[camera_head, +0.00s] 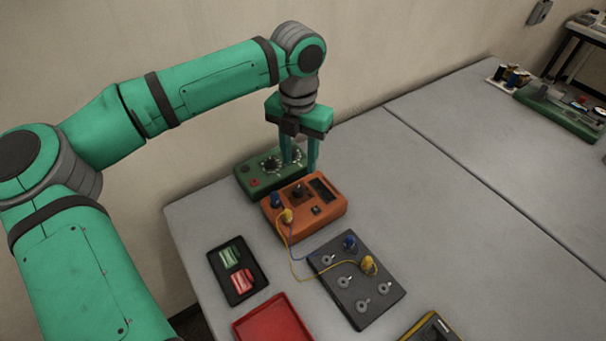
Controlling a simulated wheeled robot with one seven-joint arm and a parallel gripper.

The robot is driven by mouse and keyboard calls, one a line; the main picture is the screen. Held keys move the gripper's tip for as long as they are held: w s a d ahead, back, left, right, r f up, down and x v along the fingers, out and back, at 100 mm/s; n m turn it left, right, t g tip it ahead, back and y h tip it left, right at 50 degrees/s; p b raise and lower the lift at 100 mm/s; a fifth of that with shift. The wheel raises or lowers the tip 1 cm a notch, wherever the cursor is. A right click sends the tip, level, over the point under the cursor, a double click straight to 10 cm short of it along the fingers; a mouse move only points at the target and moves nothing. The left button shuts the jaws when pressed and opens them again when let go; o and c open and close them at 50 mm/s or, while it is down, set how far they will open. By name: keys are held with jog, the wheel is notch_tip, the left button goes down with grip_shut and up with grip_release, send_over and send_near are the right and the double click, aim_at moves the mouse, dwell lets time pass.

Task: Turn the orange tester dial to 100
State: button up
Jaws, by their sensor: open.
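The orange tester (329,213) sits on the grey table near the wall. Its dark dial (298,192) is on the top face, left of a dark display (322,188). The dial's setting and the display's reading are too small to tell. My gripper (300,166) points down with its two fingers apart and nothing seen between them. In the picture the fingers overlap the right part of the green box (246,172) and the back edge of the orange tester. I cannot tell how high the fingertips are above either one.
Blue and yellow leads run from the tester to a dark terminal board (330,285). A black tray (223,272) with green and red parts and a red tray (265,325) are in front. The table's right side (440,200) is mostly clear.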

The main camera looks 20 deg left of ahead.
aim_at(298, 189)
jog(key=f, duration=0.8)
jog(key=shift+s+a+f, duration=0.1)
jog(key=shift+s+f, duration=0.05)
jog(key=shift+s, duration=0.25)
jog(key=shift+f, duration=0.65)
jog(key=shift+c, duration=0.2)
jog(key=shift+w, duration=0.1)
grip_shut()
